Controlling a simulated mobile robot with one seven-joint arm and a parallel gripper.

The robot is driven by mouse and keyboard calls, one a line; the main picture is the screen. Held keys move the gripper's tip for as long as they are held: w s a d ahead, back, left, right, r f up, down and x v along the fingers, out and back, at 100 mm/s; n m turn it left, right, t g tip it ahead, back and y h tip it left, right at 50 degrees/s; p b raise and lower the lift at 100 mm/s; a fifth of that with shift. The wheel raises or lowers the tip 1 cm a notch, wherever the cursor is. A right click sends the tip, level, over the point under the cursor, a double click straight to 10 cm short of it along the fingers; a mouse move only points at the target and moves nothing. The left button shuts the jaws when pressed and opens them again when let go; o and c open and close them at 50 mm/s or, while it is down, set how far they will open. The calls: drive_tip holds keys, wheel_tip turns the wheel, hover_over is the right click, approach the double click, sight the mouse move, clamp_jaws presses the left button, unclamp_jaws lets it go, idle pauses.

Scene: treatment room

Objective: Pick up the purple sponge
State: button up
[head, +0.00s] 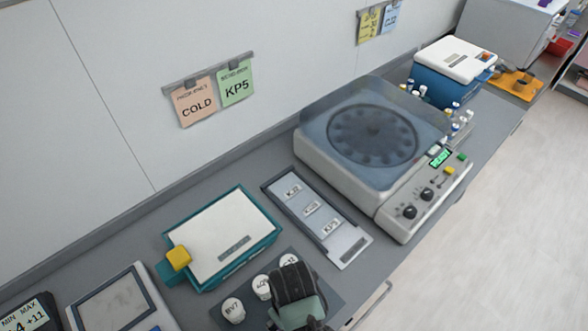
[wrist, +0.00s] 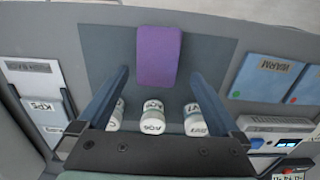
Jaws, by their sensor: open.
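The purple sponge (wrist: 159,56) lies on a dark mat (wrist: 112,50) in the upper middle of the wrist view. I cannot see it in the head view. My gripper (wrist: 160,73) is open and empty, with one finger to each side in the wrist view. The sponge's near end shows between the fingertips; I cannot tell the height above it. In the head view my gripper (head: 297,300) is at the bottom, over the mat, and hides part of it.
Three white labelled jars (wrist: 152,117) stand in a row on the mat, close to the sponge. A tray with label cards (head: 352,250), a teal box with a white lid (head: 222,235) and a centrifuge (head: 410,185) stand around on the counter.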

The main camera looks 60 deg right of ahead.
drive_tip(key=shift+s+f+p, duration=0.2)
drive_tip(key=shift+f+p, duration=0.1)
drive_tip(key=shift+f, duration=0.3)
drive_tip(key=shift+d+f+p, duration=0.15)
drive_tip(key=shift+f+p, duration=0.15)
drive_tip(key=shift+f, duration=1.7)
drive_tip(key=c, duration=1.3)
drive_tip(key=shift+r+b, duration=0.5)
drive_tip(key=shift+r, duration=4.55)
